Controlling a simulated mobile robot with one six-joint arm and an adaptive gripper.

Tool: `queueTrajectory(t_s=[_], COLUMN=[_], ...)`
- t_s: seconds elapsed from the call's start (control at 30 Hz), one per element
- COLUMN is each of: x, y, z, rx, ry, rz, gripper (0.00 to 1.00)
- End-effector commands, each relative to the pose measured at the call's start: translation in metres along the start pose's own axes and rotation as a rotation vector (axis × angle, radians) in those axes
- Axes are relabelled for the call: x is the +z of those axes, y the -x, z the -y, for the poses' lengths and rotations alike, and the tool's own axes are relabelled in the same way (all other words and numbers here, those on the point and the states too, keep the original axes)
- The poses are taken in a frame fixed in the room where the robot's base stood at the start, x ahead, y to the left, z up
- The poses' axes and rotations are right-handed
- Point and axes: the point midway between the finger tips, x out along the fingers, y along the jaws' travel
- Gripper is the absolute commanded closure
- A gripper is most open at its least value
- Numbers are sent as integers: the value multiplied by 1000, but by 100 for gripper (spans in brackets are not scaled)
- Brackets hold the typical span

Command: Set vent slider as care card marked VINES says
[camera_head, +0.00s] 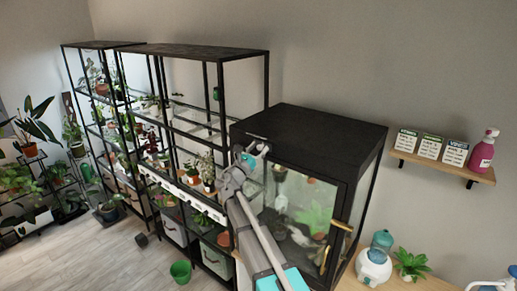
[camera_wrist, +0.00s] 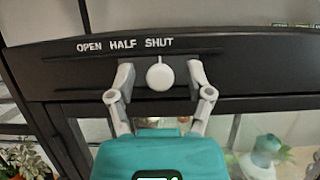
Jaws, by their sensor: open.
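The vent slider's round white knob (camera_wrist: 160,77) sits in a dark slot near the top of the black glass cabinet (camera_head: 318,140). White words OPEN, HALF and SHUT (camera_wrist: 125,45) run left to right above the slot. My gripper (camera_wrist: 160,85) is open, with one finger on each side of the knob and gaps showing between. In the head view my gripper (camera_head: 252,152) is at the cabinet's upper front and the knob is not clear. The VINES care card (camera_head: 455,153) is rightmost of three on the wall shelf; its small text is unreadable.
Two other care cards (camera_head: 405,140) and a pink bottle (camera_head: 482,150) share the wooden wall shelf (camera_head: 440,168). The cabinet's glass door has a brass handle (camera_head: 341,225). A blue-and-white bottle (camera_head: 376,258) and a plant (camera_head: 411,264) stand below. Black plant racks (camera_head: 190,50) are at left.

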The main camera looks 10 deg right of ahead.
Motion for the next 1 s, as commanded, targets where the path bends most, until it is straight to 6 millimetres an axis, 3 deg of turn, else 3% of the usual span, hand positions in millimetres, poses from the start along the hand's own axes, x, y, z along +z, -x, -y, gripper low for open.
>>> queueTrajectory(t_s=[0.1, 0.47, 0.77, 1.0], x=[0, 0, 0, 0], y=[0, 0, 0, -2], z=[0, 0, -7, -52], rx=[0, 0, 0, 3], ry=[0, 0, 0, 1], rz=[0, 0, 1, 2], gripper=[36, 100, 100, 100])
